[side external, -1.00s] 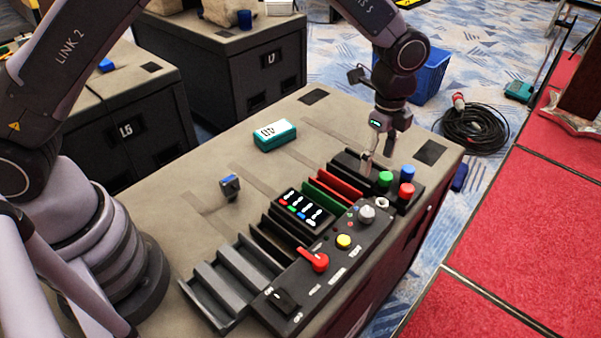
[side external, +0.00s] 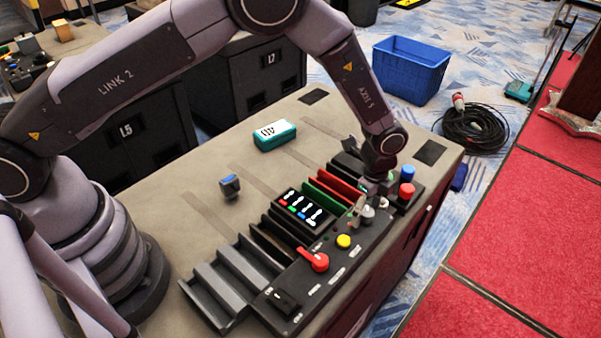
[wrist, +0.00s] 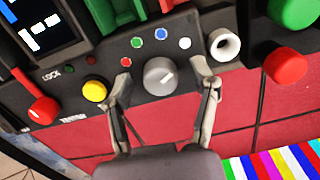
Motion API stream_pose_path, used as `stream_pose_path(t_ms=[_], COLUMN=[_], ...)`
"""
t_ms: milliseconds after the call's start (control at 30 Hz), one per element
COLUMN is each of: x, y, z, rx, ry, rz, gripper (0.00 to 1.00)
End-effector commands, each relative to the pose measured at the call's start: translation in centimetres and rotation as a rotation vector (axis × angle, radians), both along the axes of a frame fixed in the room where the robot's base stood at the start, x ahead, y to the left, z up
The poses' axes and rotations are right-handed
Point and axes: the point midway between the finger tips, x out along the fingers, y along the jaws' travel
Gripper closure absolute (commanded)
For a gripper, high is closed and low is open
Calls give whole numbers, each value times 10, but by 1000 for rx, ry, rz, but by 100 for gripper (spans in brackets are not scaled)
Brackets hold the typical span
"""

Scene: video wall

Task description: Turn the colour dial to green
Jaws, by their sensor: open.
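The grey colour dial (wrist: 160,76) is on the dark control panel in the wrist view. Its light pointer mark tilts to the upper right, roughly toward the white dot (wrist: 184,43). A red dot (wrist: 126,62), a green dot (wrist: 137,42) and a blue dot (wrist: 161,34) also arc around it. My gripper (wrist: 165,82) is open, with one finger on each side of the dial and visible gaps between. In the side external view the dial (side external: 367,214) is partly hidden by my gripper (side external: 362,207).
A yellow button (wrist: 95,90) and a red lever (wrist: 43,110) are left of the dial. A white-rimmed socket (wrist: 224,44) and a red button (wrist: 286,65) are to its right. A teal box (side external: 275,134) and a small blue-topped block (side external: 230,186) stand on the bench.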

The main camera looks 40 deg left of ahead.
Motion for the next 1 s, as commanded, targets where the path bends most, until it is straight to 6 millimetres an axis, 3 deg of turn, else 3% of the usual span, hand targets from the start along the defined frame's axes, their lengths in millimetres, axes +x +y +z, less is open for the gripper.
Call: stream_pose_path(t_ms=[200, 667, 1000], x=[0, 0, 0], y=[0, 0, 0], z=[0, 0, 1], rx=[0, 0, 0], ry=[0, 0, 0], rz=[0, 0, 50], gripper=[41, 100, 100])
